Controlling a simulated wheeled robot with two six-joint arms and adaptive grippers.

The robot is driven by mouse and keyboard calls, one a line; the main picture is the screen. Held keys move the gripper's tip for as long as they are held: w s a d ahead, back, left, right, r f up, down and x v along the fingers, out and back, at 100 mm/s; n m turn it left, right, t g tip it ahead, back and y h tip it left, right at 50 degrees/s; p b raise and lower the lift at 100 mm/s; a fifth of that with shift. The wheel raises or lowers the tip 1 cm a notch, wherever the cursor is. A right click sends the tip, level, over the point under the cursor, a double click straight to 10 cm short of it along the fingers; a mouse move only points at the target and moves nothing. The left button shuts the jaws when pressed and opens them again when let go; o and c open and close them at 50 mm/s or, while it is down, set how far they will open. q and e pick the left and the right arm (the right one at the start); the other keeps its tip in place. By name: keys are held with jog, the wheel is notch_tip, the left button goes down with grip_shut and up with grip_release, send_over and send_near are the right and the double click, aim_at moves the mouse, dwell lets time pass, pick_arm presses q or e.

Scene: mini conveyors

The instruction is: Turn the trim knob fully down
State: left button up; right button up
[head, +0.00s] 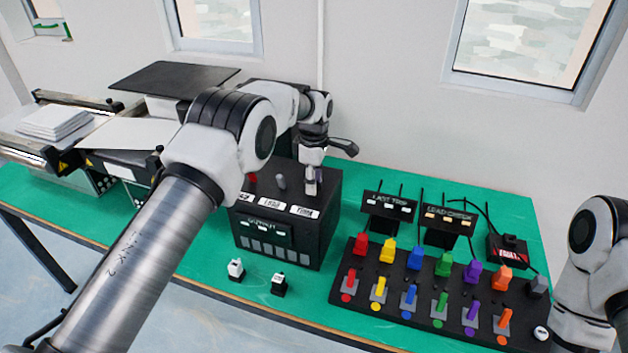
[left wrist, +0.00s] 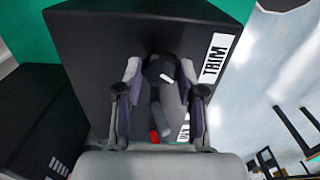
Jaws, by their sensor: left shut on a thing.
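The black control box (head: 325,225) stands on the green bench, with a row of knobs on its top. The trim knob (left wrist: 159,68) is dark with a white pointer mark, beside the white TRIM label (left wrist: 216,57) in the left wrist view. My left gripper (head: 313,183) comes down from above onto the knob at the box's right end. Its two fingers are closed on either side of the trim knob, touching it. In the head view the fingers mostly hide the knob. My right arm shows at the right edge, but its gripper is out of view.
A grey knob (head: 281,182) and a red knob (head: 253,178) sit beside the trim knob on the box. A black board (head: 395,318) with several coloured pegs lies to the right. Two small signs (head: 388,205) stand behind it. Small connectors (head: 236,269) lie in front.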

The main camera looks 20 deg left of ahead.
pick_arm(q)
jog(key=n, duration=0.6)
jog(key=shift+s+f+n, duration=0.2)
jog(key=shift+f+n, duration=0.1)
dwell(0.4)
jog(key=o, duration=1.1)
jog(key=shift+o, duration=0.2)
jog(key=shift+w+a+r, duration=0.1)
jog(key=shift+r, duration=0.15)
notch_tip(320, 180, up, 12)
jog(key=shift+f, duration=0.2)
